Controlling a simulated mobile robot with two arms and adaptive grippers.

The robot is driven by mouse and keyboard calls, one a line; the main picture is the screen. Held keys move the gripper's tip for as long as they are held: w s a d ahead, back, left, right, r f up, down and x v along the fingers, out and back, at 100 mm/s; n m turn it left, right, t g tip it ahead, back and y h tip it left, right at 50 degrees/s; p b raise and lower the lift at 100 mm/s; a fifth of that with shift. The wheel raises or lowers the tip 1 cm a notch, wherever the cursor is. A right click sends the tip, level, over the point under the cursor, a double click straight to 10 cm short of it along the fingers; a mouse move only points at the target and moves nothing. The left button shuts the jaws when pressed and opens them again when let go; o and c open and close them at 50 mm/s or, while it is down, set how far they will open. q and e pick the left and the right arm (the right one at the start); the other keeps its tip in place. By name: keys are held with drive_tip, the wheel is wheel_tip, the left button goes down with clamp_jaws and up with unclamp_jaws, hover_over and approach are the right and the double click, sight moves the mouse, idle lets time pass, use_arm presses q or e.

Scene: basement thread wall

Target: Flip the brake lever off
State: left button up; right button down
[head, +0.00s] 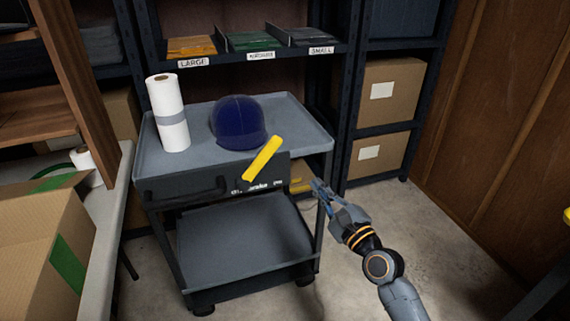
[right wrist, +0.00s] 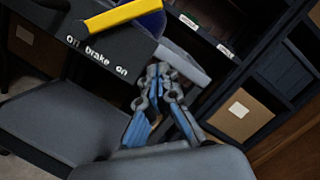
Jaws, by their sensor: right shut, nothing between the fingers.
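The yellow brake lever (head: 262,159) is on the front of the grey cart, above a label reading off, brake, on. Its free end leans up and to the right, toward the "on" side. It also shows at the top of the right wrist view (right wrist: 122,14), above the label (right wrist: 97,56). My right gripper (head: 316,186) is shut and empty, to the right of the lever and a little lower, beside the cart's right front post. It is apart from the lever; in the right wrist view its fingers (right wrist: 160,73) point toward the cart. My left gripper is out of view.
The grey cart (head: 190,150) carries a white roll (head: 168,115) and a dark blue cap (head: 238,122). Its handle (head: 187,190) is left of the lever. Shelves with cardboard boxes (head: 389,93) stand behind. An open box (head: 40,235) is at left. Floor at right is clear.

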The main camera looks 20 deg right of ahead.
sight(259, 163)
idle(0.3)
drive_tip(key=shift+w+a+r, duration=0.7)
drive_tip(key=shift+w+a, duration=0.15)
drive_tip(key=shift+w, duration=0.75)
drive_tip(key=shift+w+a+r, duration=0.65)
drive_tip(key=shift+w+a, duration=0.25)
drive_tip(key=shift+w, duration=0.7)
drive_tip(key=shift+w+a+r, duration=0.7)
drive_tip(key=shift+w+a, duration=0.15)
drive_tip(key=shift+w, duration=0.75)
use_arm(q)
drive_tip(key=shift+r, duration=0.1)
use_arm(e)
drive_tip(key=shift+r, duration=0.15)
